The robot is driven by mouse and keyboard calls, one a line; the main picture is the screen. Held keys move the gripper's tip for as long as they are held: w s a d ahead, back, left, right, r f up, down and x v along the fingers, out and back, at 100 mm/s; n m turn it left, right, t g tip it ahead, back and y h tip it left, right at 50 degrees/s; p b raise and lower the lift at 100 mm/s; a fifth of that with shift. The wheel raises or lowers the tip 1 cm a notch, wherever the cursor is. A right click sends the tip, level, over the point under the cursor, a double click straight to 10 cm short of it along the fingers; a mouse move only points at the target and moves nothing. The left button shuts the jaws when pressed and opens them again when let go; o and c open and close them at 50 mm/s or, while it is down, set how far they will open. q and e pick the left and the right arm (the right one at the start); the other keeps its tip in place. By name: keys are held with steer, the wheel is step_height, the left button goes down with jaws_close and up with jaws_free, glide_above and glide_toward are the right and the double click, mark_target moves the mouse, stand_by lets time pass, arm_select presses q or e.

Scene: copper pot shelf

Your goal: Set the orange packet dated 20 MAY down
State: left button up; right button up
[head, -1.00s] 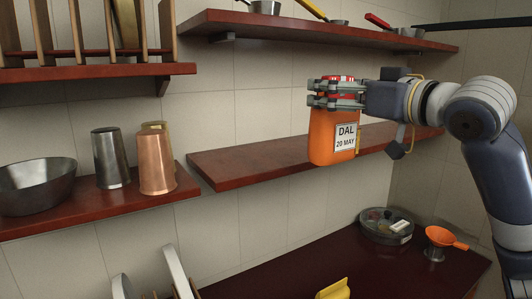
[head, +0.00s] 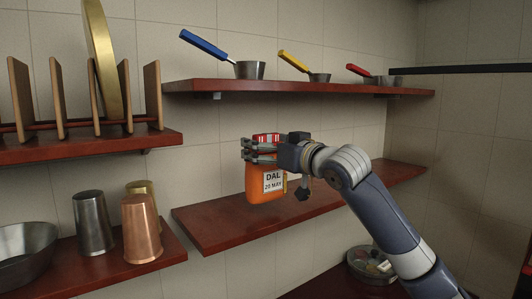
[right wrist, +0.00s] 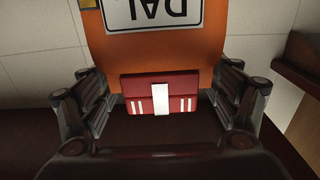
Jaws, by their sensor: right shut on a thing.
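The orange packet (head: 263,187) has a white label reading DAL, 20 MAY and a red and white top. My right gripper (head: 262,150) is shut on the packet near its top, with the packet hanging upright. In the head view the packet overlaps the middle wooden shelf (head: 215,232); I cannot tell whether its bottom touches the board. In the right wrist view the packet (right wrist: 205,42) sits between both fingers, its red clip and upside-down label showing. My left gripper is not in view.
An upper shelf (head: 300,87) holds pans with blue, yellow and red handles. Copper (head: 140,230) and steel (head: 92,225) tumblers and a bowl (head: 25,255) stand on the left shelf. The middle shelf is bare left and right of the packet. A round spice tin (head: 368,262) sits below.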

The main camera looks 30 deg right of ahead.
mark_target(266, 171)
steer(key=shift+w, duration=0.1)
steer(key=shift+f+p, duration=0.35)
steer(key=shift+f, duration=0.55)
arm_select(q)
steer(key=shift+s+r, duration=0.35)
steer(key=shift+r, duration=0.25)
arm_select(e)
steer(key=shift+f, duration=0.75)
steer(key=shift+f, duration=0.2)
steer(key=o, duration=1.8)
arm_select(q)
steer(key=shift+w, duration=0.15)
arm_select(e)
steer(key=shift+r, duration=0.15)
